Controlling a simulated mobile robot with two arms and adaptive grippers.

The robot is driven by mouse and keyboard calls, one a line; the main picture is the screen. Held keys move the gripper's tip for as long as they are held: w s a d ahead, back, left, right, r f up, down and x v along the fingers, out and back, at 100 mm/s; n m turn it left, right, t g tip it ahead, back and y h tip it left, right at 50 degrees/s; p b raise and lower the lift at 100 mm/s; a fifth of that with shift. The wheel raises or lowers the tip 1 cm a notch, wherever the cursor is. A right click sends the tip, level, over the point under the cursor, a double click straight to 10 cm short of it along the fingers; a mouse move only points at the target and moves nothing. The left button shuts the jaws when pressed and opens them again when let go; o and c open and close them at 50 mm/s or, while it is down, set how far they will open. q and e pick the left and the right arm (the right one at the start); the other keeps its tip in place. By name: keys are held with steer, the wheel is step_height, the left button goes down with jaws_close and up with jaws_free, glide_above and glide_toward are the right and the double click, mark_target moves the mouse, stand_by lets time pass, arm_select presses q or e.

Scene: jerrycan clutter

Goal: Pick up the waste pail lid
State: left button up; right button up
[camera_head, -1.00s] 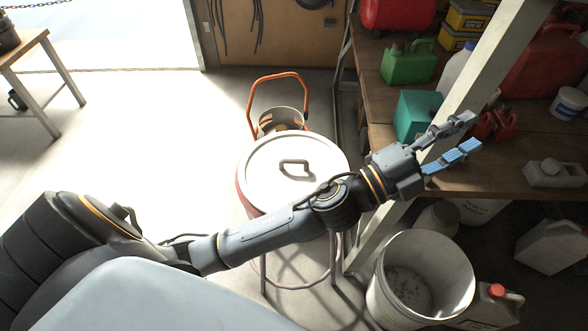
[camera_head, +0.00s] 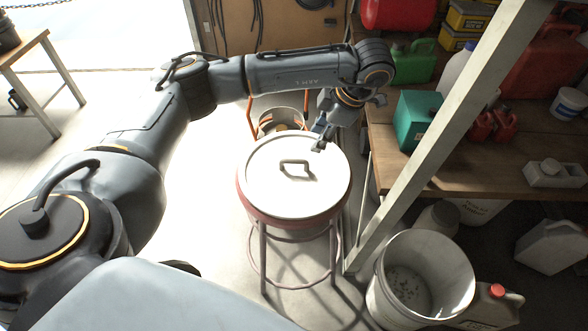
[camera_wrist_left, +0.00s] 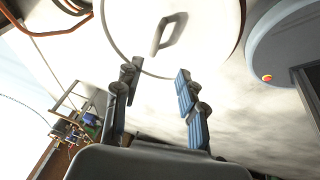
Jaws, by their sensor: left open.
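The waste pail lid (camera_head: 268,183) is a round white disc with a grey loop handle (camera_head: 294,162) near its middle. It lies flat on a round red-rimmed stool (camera_head: 262,217). My left gripper (camera_head: 322,138) is at the lid's far right edge in the head view, fingers pointing toward the lid; its height above it is hard to tell. In the left wrist view the open, empty fingers (camera_wrist_left: 157,78) face the lid (camera_wrist_left: 205,30), and the handle (camera_wrist_left: 168,32) shows beyond the fingertips. My right gripper is not in view.
A wooden workbench (camera_head: 455,178) with cans and a teal box (camera_head: 416,120) stands at the right, behind a slanted pale post (camera_head: 425,150). An open white pail (camera_head: 385,300) is at lower right. An orange-handled bucket (camera_head: 280,118) stands behind the stool.

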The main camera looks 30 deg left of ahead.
arm_select(q)
steer(key=b, duration=0.2)
glide_above(295, 160)
steer(key=d, duration=0.2)
step_height(295, 160, down, 6)
steer(key=shift+y, duration=0.3)
steer(key=x, duration=0.2)
steer(key=d+x, duration=0.1)
steer(key=x, duration=0.2)
steer(key=shift+w+a+f+b, duration=0.1)
steer(key=shift+a+f+b, duration=0.05)
steer(key=shift+f+b, duration=0.3)
steer(key=shift+a+f, duration=0.2)
steer(key=shift+f, duration=0.2)
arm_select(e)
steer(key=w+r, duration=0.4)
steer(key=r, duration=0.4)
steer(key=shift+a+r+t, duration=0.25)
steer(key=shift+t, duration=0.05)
arm_select(q)
jaws_close()
